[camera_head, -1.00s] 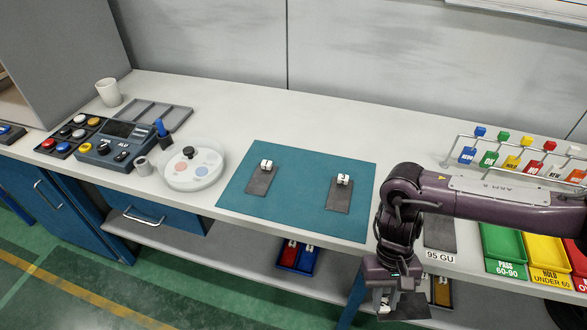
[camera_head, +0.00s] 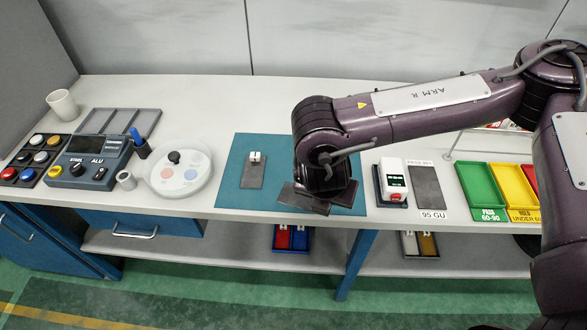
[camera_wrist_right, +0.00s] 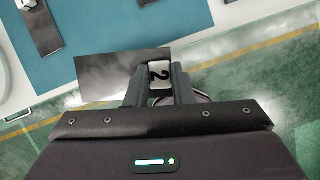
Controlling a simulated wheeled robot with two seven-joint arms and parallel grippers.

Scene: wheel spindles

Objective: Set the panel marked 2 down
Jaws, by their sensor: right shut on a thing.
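The panel marked 2 (camera_wrist_right: 105,75) is a dark flat plate with a white tab bearing a black 2. In the right wrist view my right gripper (camera_wrist_right: 159,82) is shut on that tab. In the head view the arm's wrist hides the fingers, and the held plate (camera_head: 305,202) shows below it over the front of the teal mat (camera_head: 228,190). Whether it touches the mat cannot be told. Another dark panel with a white tab (camera_head: 253,172) lies on the mat to the left. A further dark panel (camera_head: 346,193) is partly hidden behind my wrist. My left gripper is out of view.
A white meter (camera_head: 393,178) and a dark plate (camera_head: 427,187) by a "95 GU" label stand right of the mat. Green (camera_head: 482,190) and yellow (camera_head: 514,188) trays lie further right. A round white dish (camera_head: 178,175) is to the left. The bench's front edge is close below.

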